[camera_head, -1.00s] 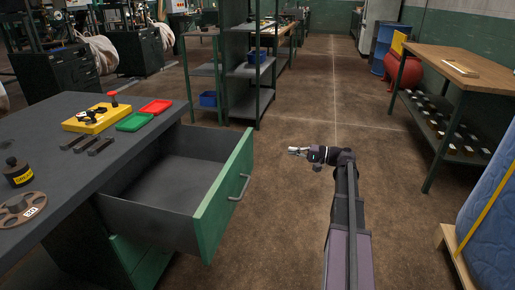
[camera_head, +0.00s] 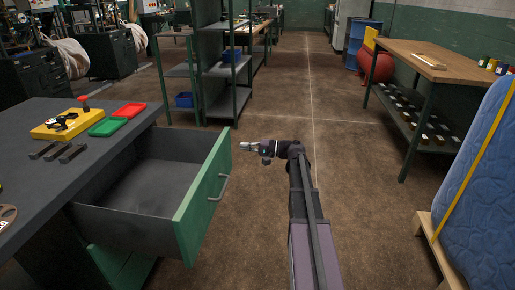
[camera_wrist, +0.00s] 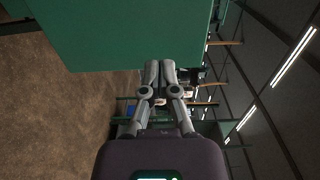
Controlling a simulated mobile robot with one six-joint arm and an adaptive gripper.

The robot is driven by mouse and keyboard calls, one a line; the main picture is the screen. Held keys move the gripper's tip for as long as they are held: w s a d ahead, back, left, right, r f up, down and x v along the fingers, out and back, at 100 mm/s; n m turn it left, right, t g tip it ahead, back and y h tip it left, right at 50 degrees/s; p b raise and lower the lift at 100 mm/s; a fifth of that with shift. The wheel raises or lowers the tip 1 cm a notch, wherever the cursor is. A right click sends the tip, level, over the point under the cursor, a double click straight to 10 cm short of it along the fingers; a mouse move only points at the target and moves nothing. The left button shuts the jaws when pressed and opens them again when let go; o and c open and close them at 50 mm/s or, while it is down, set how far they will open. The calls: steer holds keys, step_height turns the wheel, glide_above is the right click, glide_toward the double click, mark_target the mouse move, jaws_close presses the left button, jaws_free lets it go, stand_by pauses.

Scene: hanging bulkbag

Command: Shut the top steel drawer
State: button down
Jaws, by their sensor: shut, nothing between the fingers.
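The top steel drawer (camera_head: 148,185) stands pulled out from under the dark worktop. It looks empty. Its green front panel (camera_head: 207,192) carries a grey bar handle (camera_head: 219,188) and faces right in the head view. My gripper (camera_head: 243,146) is shut and empty. It is to the right of the drawer front's far end, pointing left, and looks apart from it. In the wrist view a green panel (camera_wrist: 130,30), likely the drawer front, fills the upper left beside my closed fingers (camera_wrist: 160,70). The handle does not show in the wrist view.
The worktop (camera_head: 85,165) holds a yellow fixture (camera_head: 66,124), a green tray (camera_head: 105,127) and a red tray (camera_head: 129,110). A shelf rack (camera_head: 225,75) stands behind. A workbench (camera_head: 430,68) and a blue padded item (camera_head: 478,190) are at right. Floor between is clear.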

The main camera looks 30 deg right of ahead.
mark_target(228, 144)
steer(key=shift+x, duration=2.2)
steer(key=shift+d, duration=0.25)
steer(key=shift+a, duration=0.15)
steer(key=shift+w, duration=0.1)
